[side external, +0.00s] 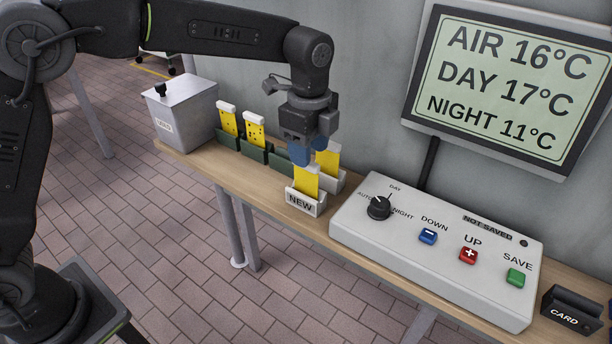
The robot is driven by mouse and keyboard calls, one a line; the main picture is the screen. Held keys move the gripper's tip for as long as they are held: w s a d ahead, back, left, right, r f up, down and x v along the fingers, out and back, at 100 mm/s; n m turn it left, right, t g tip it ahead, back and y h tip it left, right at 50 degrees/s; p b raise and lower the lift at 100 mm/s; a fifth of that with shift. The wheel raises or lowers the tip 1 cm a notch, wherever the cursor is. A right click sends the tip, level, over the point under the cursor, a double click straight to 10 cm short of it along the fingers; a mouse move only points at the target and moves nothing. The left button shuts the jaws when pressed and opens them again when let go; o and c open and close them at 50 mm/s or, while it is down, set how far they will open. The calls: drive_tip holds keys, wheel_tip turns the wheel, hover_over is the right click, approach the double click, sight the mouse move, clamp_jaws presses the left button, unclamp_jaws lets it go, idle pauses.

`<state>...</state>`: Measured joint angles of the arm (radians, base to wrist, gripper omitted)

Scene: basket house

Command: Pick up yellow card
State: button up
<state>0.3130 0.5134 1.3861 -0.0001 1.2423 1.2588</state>
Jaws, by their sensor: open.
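Several yellow cards stand upright in holders on the wooden shelf. One plain yellow card (306,181) is in the white holder marked NEW (305,204). Another yellow card (329,161) stands behind it in a pale holder (332,182). Two yellow cards with dark marks, the left one (228,121) and the right one (254,130), stand in green holders further left. My gripper (308,151) points down with blue fingertips, open, close above and behind the top of the NEW card. It partly covers the card behind. Whether a fingertip touches a card cannot be told.
Green holders (255,153) stand left of my gripper, and a grey lidded box (182,110) is at the shelf's left end. A control panel (400,240) with a knob and buttons fills the right side. A black CARD slot (571,310) is at far right. A screen (507,82) hangs above.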

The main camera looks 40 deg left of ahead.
sight(306, 179)
drive_tip(key=shift+s+a+f, duration=0.1)
drive_tip(key=shift+s+f, duration=0.05)
drive_tip(key=shift+f, duration=1.25)
drive_tip(key=shift+s+a+f, duration=0.1)
drive_tip(key=shift+f, duration=1.25)
drive_tip(key=shift+c, duration=0.2)
clamp_jaws()
